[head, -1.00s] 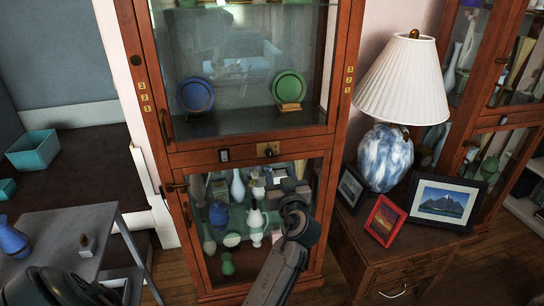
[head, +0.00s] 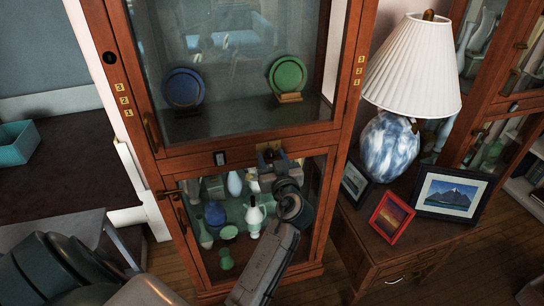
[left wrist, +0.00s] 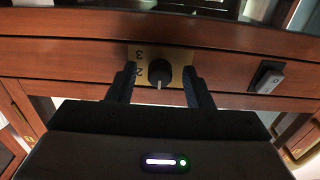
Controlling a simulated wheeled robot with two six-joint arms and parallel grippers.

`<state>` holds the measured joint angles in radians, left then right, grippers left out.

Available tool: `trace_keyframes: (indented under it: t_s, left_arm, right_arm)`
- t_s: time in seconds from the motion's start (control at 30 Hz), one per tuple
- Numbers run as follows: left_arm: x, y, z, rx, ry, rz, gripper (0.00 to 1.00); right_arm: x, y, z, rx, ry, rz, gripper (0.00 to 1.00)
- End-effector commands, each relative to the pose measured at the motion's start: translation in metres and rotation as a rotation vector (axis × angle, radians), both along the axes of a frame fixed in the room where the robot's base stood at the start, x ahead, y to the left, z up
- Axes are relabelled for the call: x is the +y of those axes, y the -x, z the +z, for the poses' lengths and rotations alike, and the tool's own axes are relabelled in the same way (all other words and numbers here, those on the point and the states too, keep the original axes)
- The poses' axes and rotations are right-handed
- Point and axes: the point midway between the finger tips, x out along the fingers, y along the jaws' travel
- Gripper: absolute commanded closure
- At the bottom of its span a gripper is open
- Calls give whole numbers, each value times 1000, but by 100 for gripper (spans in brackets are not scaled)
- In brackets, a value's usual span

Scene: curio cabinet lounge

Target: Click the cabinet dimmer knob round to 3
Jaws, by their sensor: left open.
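The dimmer knob (left wrist: 160,71) is dark and round with a pale pointer line, on a brass plate (left wrist: 147,54) in the cabinet's middle rail. The left wrist view looks upside down; the pointer line points down in that picture. The digits 3 and 2 show on the plate, left of the knob; other marks are hidden or unreadable. My left gripper (left wrist: 158,82) is open, with one finger on each side of the knob and a visible gap to it. In the head view, my left gripper (head: 269,162) is at the knob, which is partly covered. My right gripper is not seen.
A rocker switch (head: 219,158) sits left of the knob on the same rail. Glass doors with plates above and vases below surround the rail. A lamp (head: 392,146) and picture frames (head: 391,217) stand on a side cabinet to the right.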

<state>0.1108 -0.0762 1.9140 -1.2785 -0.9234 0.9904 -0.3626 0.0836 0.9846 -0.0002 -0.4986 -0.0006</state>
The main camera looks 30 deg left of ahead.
Motion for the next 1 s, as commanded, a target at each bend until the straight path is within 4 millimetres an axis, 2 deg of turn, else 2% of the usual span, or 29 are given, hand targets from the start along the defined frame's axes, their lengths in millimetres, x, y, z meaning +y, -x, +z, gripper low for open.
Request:
trace_keyframes:
  t_s: [0.03, 0.23, 0.27, 0.67, 1.0]
  left_arm:
    - [0, 0, 0, 0, 0, 0, 58]
    - [0, 0, 0, 0, 0, 0, 97]
    - [0, 0, 0, 0, 0, 0, 98]
    - [0, 0, 0, 59, -50, 0, 98]
    - [0, 0, 0, 263, -225, 0, 98]
  right_arm:
    - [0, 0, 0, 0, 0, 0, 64]
    - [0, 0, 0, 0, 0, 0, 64]
    - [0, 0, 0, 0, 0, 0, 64]
    - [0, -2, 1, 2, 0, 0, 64]
    - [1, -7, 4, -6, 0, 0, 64]
